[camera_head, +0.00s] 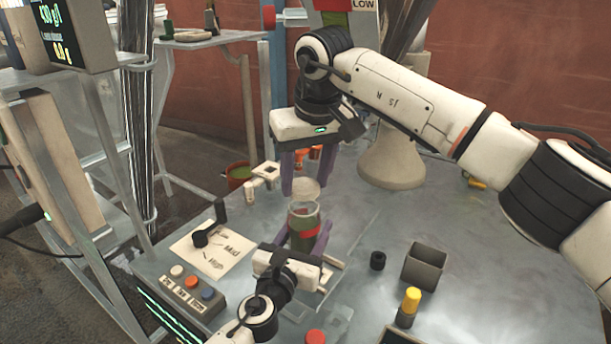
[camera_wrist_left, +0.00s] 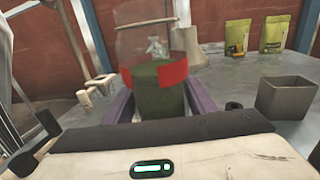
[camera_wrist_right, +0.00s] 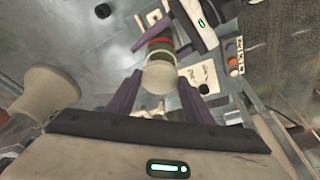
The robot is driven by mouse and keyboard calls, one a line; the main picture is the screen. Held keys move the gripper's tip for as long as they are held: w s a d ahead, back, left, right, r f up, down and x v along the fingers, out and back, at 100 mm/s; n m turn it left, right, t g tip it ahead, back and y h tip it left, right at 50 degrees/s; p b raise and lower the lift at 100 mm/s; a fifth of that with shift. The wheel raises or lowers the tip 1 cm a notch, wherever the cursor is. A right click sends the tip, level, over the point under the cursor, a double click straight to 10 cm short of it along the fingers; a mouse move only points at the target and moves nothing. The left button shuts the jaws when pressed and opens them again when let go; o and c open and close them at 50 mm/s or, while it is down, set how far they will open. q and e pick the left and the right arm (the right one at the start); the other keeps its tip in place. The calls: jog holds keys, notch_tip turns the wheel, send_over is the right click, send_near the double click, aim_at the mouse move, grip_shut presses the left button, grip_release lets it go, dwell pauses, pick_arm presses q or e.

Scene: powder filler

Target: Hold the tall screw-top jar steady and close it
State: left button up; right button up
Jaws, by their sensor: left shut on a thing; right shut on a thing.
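The tall jar (camera_head: 303,238) is clear, with green powder low down and a red band; it stands upright. My right gripper (camera_head: 306,187) points down above the jar, shut on the pale round lid (camera_head: 305,190). The lid also shows between the fingertips in the right wrist view (camera_wrist_right: 160,77). It is just over the jar's mouth; whether they touch I cannot tell.
A button box (camera_head: 187,290) and a lever on a Mid/High plate (camera_head: 215,252) stand left of the jar. A grey open box (camera_head: 425,267), a black ring (camera_head: 377,260) and a yellow-topped item (camera_head: 411,302) are at right. A pale cone (camera_head: 392,165) stands behind.

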aim_at(301, 188)
jog(key=shift+f, duration=0.9)
jog(key=shift+f, duration=0.55)
pick_arm(q)
grip_shut()
pick_arm(e)
jog(key=m, duration=0.1)
jog(key=m+h, duration=0.1)
jog(key=m, duration=0.2)
jog(key=shift+a+m, duration=0.25)
jog(key=shift+m, duration=0.15)
jog(key=m+h, duration=0.1)
jog(key=m, duration=0.4)
jog(key=shift+a+h, duration=0.1)
jog(key=shift+h, duration=0.3)
jog(key=o, duration=1)
